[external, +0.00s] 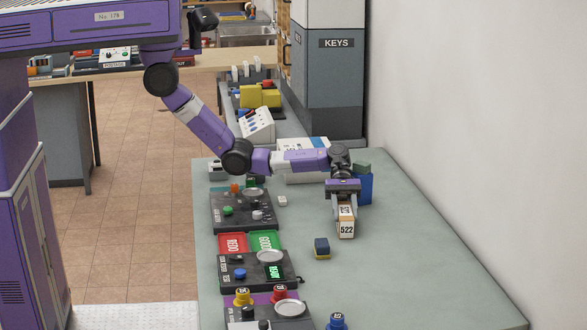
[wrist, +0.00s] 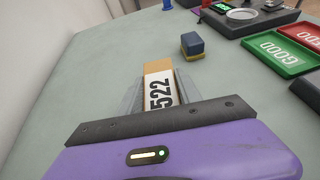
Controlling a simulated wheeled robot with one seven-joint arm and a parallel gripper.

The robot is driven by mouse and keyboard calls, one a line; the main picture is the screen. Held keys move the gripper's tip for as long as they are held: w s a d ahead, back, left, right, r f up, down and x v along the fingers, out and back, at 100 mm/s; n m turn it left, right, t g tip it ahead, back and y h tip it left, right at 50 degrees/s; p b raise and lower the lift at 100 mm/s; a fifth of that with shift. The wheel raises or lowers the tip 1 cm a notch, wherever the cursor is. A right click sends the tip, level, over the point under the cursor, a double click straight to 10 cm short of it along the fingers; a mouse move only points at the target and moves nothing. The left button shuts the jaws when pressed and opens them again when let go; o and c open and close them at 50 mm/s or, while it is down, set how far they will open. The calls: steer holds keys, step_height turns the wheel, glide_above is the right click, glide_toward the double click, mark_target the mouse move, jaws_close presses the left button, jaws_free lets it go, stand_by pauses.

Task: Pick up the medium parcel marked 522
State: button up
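The medium parcel marked 522 (external: 346,228) is a tan box with a white label and black digits. In the wrist view the parcel (wrist: 160,90) sits between the two grey fingers, which lie close along both its sides with no clear gap. My gripper (external: 345,212) reaches down over it from above and looks shut on it. The gripper (wrist: 161,92) hides the parcel's near end. I cannot tell whether the parcel touches the table or hangs just above it.
A small blue and yellow block (external: 322,248) stands nearby on the green-grey table (external: 420,270). Blue and green boxes (external: 366,188) stand behind my gripper. Red REDO (external: 233,243) and green GOOD (external: 265,240) trays lie left, among dark consoles. The right side is clear up to the wall.

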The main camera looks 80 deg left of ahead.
jaws_close()
steer(key=shift+r, duration=0.1)
